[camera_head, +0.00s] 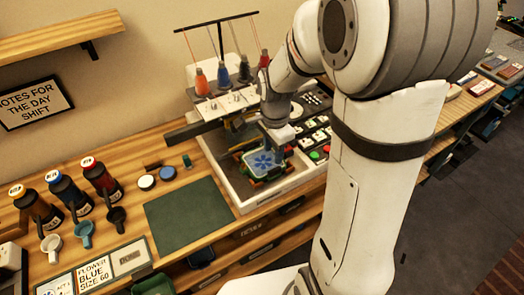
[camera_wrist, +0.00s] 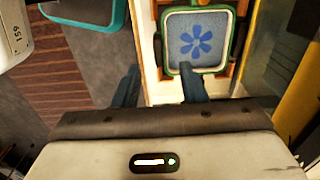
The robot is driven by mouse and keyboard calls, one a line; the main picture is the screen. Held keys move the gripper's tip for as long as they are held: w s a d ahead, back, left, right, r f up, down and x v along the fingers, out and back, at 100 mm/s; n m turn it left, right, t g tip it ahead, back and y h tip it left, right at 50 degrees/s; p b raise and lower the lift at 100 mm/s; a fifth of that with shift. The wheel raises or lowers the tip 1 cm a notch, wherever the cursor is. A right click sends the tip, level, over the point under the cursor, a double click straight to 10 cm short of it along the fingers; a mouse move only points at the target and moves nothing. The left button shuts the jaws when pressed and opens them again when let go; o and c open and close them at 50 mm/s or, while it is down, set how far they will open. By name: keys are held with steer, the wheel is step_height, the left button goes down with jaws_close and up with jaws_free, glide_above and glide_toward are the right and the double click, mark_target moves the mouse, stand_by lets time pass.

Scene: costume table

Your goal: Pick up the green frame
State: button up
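The green frame (camera_head: 263,178) sits on the bed of the embroidery machine. It holds blue-grey cloth with a blue flower (camera_head: 263,161). In the wrist view the green frame (camera_wrist: 239,42) is upper right of centre, with the flower (camera_wrist: 195,42) inside it. My gripper (camera_wrist: 158,76) is open and empty. Its right finger overlaps the frame's lower left edge in the picture; I cannot tell whether they touch. Its left finger is well clear of the frame. In the head view my gripper (camera_head: 278,132) is over the frame's far right side, partly hidden by my wrist.
The embroidery machine (camera_head: 208,108) stands close behind, with thread spools on top. A button panel (camera_head: 318,140) lies right of the frame. A dark green mat (camera_head: 188,215) lies clear at left.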

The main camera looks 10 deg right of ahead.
mark_target(273, 170)
step_height(273, 170, down, 8)
steer(key=shift+s+d+r+p, duration=0.1)
steer(key=shift+r+p, duration=0.05)
steer(key=shift+p, duration=0.35)
jaws_close()
